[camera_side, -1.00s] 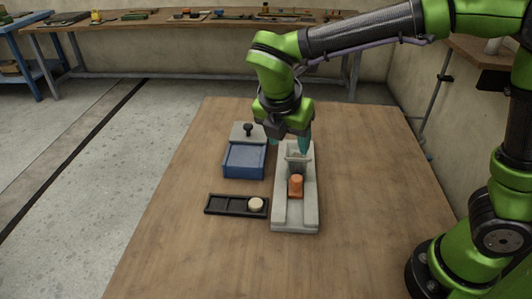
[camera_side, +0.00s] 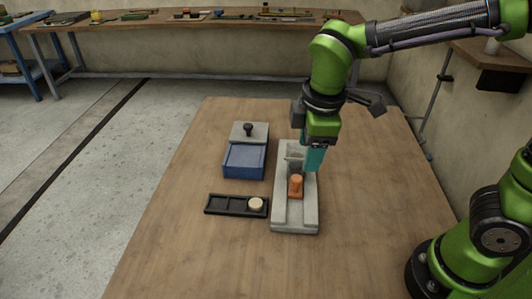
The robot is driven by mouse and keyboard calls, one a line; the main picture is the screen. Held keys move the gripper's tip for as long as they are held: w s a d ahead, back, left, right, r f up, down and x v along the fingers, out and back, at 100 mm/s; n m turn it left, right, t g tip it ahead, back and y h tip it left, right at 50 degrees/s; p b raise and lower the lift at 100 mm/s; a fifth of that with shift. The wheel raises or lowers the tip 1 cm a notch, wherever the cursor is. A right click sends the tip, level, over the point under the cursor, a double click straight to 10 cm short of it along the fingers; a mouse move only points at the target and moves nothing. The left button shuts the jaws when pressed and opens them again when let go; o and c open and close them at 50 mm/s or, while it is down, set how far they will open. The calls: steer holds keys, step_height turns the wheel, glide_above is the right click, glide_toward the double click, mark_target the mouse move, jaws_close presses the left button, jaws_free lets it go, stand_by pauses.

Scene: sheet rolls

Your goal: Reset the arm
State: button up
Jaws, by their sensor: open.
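My gripper (camera_side: 314,160) hangs above the far right part of a grey channel-shaped fixture (camera_side: 295,218), with its teal fingers pointing down. The fingers overlap in this view, and I see nothing held between them. An orange cylinder on an orange base (camera_side: 296,185) stands in the fixture's channel, nearer the camera than the gripper. The far end of the fixture is partly hidden behind my gripper.
A blue box (camera_side: 244,161) with a grey, black-knobbed lid part (camera_side: 248,133) stands left of the fixture. A black slotted tray (camera_side: 224,204) holds a cream round piece (camera_side: 256,204). The table's (camera_side: 180,250) front and right areas are clear.

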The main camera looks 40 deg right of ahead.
steer(key=s+d+r+m+t+y, duration=0.2)
steer(key=s+d+m+t, duration=0.3)
steer(key=m, duration=0.9)
steer(key=s+d+r, duration=0.1)
steer(key=s+d, duration=0.1)
steer(key=d, duration=0.2)
steer(key=shift+s+r+m+y, duration=0.25)
steer(key=shift+r+m+y, duration=0.1)
steer(key=shift+m+y, duration=0.05)
